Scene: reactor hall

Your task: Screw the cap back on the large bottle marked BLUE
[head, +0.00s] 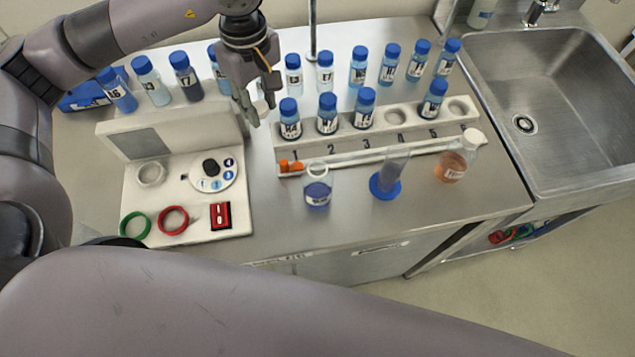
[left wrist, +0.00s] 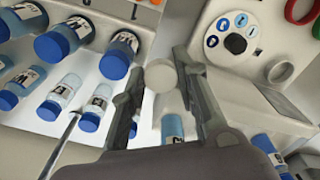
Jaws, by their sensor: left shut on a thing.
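My left gripper (head: 256,112) is shut on a pale, round cap (left wrist: 160,76). In the head view it hangs above the counter, between the white machine and the numbered rack. The left wrist view shows the cap between the two fingertips (left wrist: 158,90). A clear, open-topped vessel with blue liquid (head: 317,190) stands in front of the rack, to the right of and nearer than the gripper. It has a pale label, too small to read; it looks like the BLUE bottle. The cap is apart from it. My right gripper is not in view.
A white rack (head: 345,139) holds several blue-capped bottles; more stand behind. In front are an orange-ended rod (head: 290,166), a cylinder on a blue base (head: 386,186) and a flask of orange liquid (head: 452,166). A white machine (head: 130,190) stands left, a sink (head: 560,95) right.

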